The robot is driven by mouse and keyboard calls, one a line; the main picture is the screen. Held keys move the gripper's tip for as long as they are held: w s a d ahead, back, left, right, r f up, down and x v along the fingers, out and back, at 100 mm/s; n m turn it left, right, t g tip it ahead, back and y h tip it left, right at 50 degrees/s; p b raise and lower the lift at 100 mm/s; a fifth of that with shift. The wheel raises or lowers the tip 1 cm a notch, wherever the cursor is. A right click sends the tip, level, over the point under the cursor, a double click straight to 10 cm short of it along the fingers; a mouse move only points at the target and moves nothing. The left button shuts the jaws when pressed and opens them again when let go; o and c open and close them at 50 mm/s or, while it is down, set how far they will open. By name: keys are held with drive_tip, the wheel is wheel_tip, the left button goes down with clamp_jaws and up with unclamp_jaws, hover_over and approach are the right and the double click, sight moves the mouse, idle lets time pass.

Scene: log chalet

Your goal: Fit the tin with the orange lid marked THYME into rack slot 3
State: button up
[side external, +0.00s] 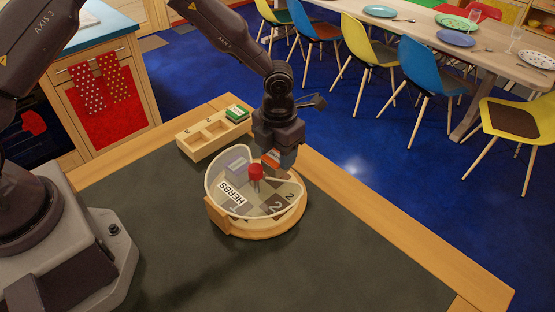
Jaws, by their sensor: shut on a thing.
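My gripper (280,161) points down over the right back part of a round wooden tray (258,230) with a raised rim. It is shut on a tin with an orange lid (271,160), partly hidden by the fingers; no lettering on it can be read. I cannot tell whether the tin still touches the tray. The wooden rack (196,145) stands behind and left of the tray. A green-topped tin (237,113) sits in its right compartment; the middle and left compartments look empty.
The tray floor bears HERBS lettering and numbers. The dark tabletop (340,260) is clear in front and right.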

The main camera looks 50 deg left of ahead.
wheel_tip(320, 180, up, 7)
drive_tip(key=shift+r, duration=0.2)
drive_tip(key=shift+a+r, duration=0.2)
drive_tip(key=s+a+r+n, duration=0.3)
drive_tip(key=a, duration=0.5)
drive_tip(key=s+a+r+n, duration=0.2)
drive_tip(key=s+a+n, duration=0.15)
drive_tip(key=a, duration=0.35)
drive_tip(key=s+a+n, duration=0.3)
drive_tip(key=s+n, duration=0.3)
drive_tip(key=s, duration=0.4)
drive_tip(key=n, duration=0.5)
approach(197, 146)
drive_tip(key=shift+s+d+f, duration=0.15)
drive_tip(key=shift+s+f, duration=0.15)
drive_tip(key=shift+s, duration=0.15)
drive_tip(key=shift+w+f, duration=0.4)
drive_tip(key=shift+f, duration=0.1)
drive_tip(key=shift+a+f, duration=0.2)
drive_tip(key=shift+f, duration=1.45)
